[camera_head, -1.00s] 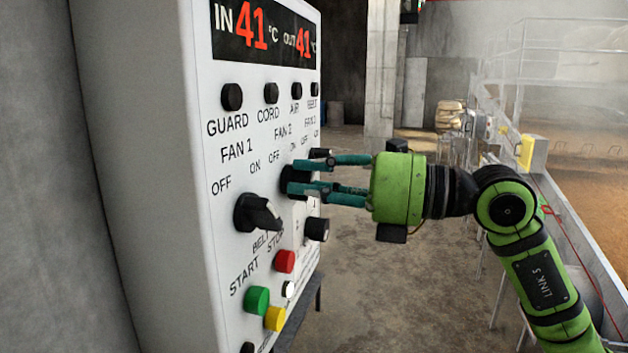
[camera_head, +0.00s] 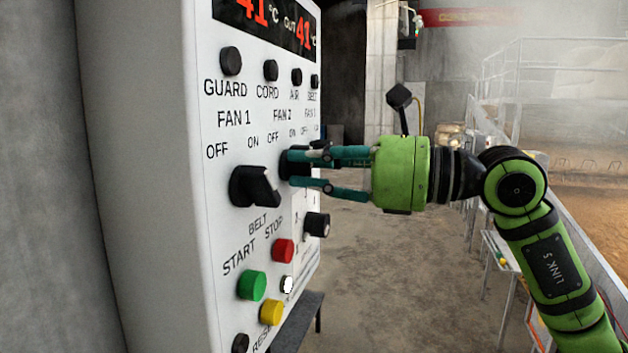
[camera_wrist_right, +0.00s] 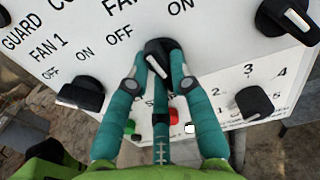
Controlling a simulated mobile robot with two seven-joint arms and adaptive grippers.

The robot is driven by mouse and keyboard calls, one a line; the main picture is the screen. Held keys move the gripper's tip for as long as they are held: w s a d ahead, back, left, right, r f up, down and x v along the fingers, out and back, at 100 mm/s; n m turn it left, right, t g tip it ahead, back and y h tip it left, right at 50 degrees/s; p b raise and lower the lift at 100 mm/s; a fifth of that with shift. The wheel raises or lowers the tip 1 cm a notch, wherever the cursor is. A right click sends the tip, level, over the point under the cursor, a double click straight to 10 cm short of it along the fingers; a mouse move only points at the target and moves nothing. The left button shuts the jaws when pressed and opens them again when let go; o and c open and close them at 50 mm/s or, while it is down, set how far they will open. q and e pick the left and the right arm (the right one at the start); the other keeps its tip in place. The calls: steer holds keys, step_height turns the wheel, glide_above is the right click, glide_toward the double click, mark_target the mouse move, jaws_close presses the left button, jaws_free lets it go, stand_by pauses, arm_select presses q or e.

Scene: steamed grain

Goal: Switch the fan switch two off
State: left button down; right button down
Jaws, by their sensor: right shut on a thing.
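The fan 2 switch is a black rotary knob (camera_head: 287,165) on the white control panel (camera_head: 160,130), below the "FAN 2" label with OFF at left and ON at right. In the right wrist view the knob (camera_wrist_right: 157,50) has a white pointer line, seen between the fingers. My right gripper (camera_head: 298,168) comes in from the right, its teal fingers shut on this knob. In the wrist view the fingers (camera_wrist_right: 160,72) lie on both sides of it. The fingers partly hide the knob in the head view. My left gripper is not in view.
The fan 1 knob (camera_head: 255,187) is just left of my fingers, and another black knob (camera_head: 316,224) is below right. Red (camera_head: 283,250), green (camera_head: 252,285) and yellow (camera_head: 271,312) buttons sit lower. Open floor lies right of the panel.

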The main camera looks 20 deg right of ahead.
steer(key=n+b, duration=0.1)
steer(key=n, duration=0.2)
steer(key=shift+f+n, duration=0.15)
steer(key=shift+n, duration=0.15)
steer(key=shift+n+b, duration=0.75)
steer(key=shift+n, duration=0.65)
steer(key=c, duration=1.1)
jaws_free()
steer(key=shift+w, duration=0.1)
steer(key=shift+d, duration=0.1)
steer(key=v, duration=1.1)
steer(key=shift+s+d, duration=0.25)
steer(key=shift+s, duration=0.1)
steer(key=shift+w, duration=0.1)
